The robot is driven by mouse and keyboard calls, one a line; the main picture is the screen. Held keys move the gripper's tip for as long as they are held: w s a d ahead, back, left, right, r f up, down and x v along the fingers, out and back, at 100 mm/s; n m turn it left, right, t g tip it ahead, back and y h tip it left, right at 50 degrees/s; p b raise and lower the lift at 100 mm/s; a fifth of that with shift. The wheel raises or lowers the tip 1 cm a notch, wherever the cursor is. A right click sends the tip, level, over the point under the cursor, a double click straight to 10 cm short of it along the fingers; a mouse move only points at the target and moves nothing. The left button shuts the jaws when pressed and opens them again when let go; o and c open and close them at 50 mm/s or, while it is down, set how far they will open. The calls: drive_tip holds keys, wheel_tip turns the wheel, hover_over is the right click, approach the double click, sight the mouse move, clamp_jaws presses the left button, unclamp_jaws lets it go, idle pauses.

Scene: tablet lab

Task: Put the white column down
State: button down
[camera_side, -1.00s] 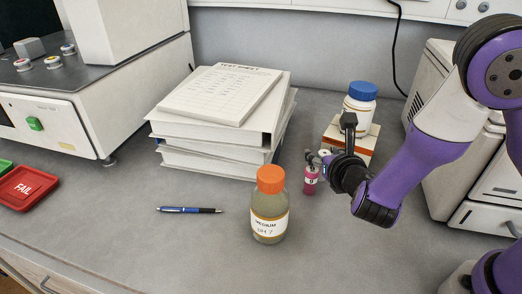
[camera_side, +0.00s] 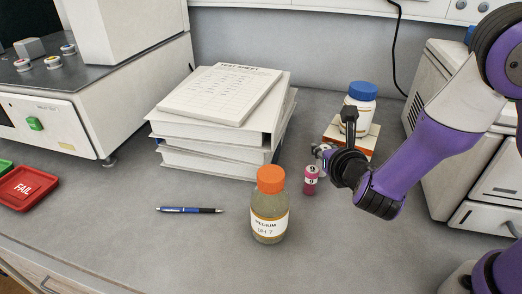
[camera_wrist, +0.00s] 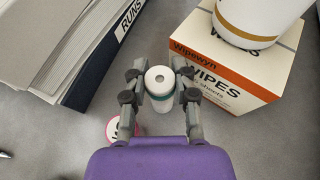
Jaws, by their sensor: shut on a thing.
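The white column (camera_wrist: 160,86), a small upright cylinder with a green band and a dark hole in its top, sits between the fingers of my gripper (camera_wrist: 160,88) in the wrist view. The fingers are shut on it from both sides. In the side view my gripper (camera_side: 322,152) is low over the bench, just behind and right of a pink vial (camera_side: 311,181). The column is mostly hidden there by the vial and gripper. I cannot tell whether its base touches the bench.
A wipes box (camera_wrist: 225,75) with a blue-capped white bottle (camera_side: 359,98) on it stands close to the right. Stacked binders (camera_side: 215,125) stand to the left. An orange-capped medium bottle (camera_side: 269,210) and a pen (camera_side: 189,210) are in front.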

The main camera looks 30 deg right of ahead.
drive_tip(key=s+d+r, duration=0.1)
drive_tip(key=s+r, duration=0.1)
drive_tip(key=r, duration=0.9)
drive_tip(key=s+d+r+n+y, duration=0.1)
drive_tip(key=s+r, duration=0.1)
drive_tip(key=r, duration=0.9)
drive_tip(key=shift+s+d, duration=0.25)
drive_tip(key=shift+s, duration=0.15)
drive_tip(key=w+a+f+m+h, duration=0.1)
drive_tip(key=w+a+f, duration=0.5)
drive_tip(key=w+f, duration=0.45)
drive_tip(key=f, duration=0.4)
drive_tip(key=s+f, duration=0.1)
drive_tip(key=f, duration=0.7)
drive_tip(key=shift+s+a+f, duration=0.25)
drive_tip(key=shift+a, duration=0.15)
